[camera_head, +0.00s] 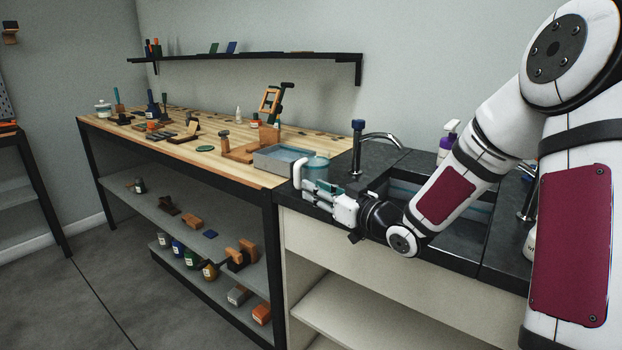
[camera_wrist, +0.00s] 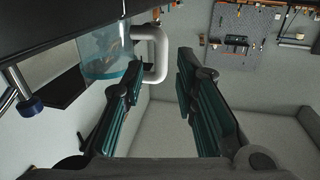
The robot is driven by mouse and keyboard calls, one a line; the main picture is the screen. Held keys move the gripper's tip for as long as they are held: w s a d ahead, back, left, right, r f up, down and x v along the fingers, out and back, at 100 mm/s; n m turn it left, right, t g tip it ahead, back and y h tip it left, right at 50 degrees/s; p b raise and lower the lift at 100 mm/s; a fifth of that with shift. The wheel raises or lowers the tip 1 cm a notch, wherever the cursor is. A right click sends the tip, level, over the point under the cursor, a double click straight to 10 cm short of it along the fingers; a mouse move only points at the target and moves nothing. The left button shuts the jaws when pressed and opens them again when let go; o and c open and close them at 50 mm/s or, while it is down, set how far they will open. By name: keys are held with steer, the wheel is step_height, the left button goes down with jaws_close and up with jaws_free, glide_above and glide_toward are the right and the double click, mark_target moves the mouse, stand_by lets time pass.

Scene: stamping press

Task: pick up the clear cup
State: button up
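The clear cup (camera_head: 317,166) is bluish and see-through and stands on the dark counter near its left front corner. In the wrist view the clear cup (camera_wrist: 104,55) is at the upper left, with its thick white handle (camera_wrist: 163,56) toward the middle. My gripper (camera_head: 318,190) is at the cup's near side and hides its lower part in the head view. In the wrist view my gripper (camera_wrist: 158,78) is open, with a wide gap between its teal-padded fingers. The handle shows ahead of the gap, near the fingertips. I cannot tell whether a finger touches the cup.
A dark sink (camera_head: 440,200) lies right of the cup. A blue-topped tap (camera_head: 358,140) stands behind it. A grey tray (camera_head: 283,158) sits on the wooden workbench (camera_head: 205,165) to the left. A purple and white bottle (camera_head: 447,143) stands behind my arm.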

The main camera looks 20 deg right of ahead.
mark_target(300, 181)
steer(key=shift+b+x, duration=0.75)
steer(key=shift+x, duration=3.2)
steer(key=shift+s+f, duration=0.1)
jaws_close()
